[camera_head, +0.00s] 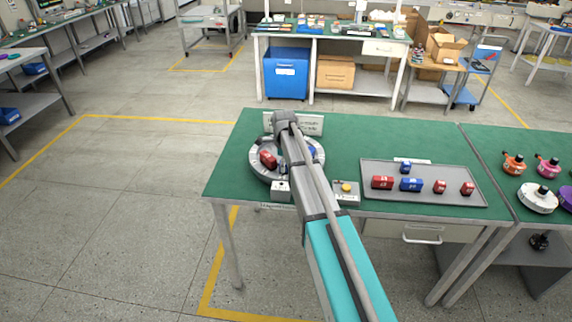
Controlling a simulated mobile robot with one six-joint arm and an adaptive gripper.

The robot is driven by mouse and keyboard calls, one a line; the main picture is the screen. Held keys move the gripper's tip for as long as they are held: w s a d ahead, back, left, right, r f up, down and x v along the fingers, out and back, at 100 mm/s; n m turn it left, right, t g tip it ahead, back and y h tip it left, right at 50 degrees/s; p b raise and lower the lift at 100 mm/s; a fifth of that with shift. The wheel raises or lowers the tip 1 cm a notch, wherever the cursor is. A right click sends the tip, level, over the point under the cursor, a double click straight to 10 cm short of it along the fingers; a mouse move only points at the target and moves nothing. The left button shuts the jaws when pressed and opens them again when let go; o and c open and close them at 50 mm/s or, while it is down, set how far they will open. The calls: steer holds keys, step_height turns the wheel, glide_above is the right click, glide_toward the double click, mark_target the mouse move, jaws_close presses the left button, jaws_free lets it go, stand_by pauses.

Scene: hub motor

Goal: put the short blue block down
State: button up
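My gripper (283,166) points down over the round grey turntable (256,170). It is small and partly hidden by my own arm, so its fingers and anything between them cannot be made out. A red block (268,159) sits on the turntable's left part. A bit of blue (312,151) shows at the turntable's right side, beside my arm; I cannot tell whether it is held or resting. On the grey tray (376,167) to the right are a small blue block (405,167) and a longer blue block (410,185).
The tray also holds several red blocks (382,182). A control box with a yellow button (346,187) and a small white box (281,190) stand at the green table's (222,180) front edge. Orange, pink and white motor parts (537,198) stand on the right-hand table.

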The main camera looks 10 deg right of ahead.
mark_target(285, 164)
steer(key=shift+r, duration=0.15)
step_height(285, 164, up, 12)
steer(key=p, duration=1.2)
stand_by(0.4)
stand_by(0.6)
steer(key=s+n, duration=2.1)
steer(key=s, duration=0.8)
steer(key=shift+d+n, duration=0.3)
steer(key=shift+d, duration=0.05)
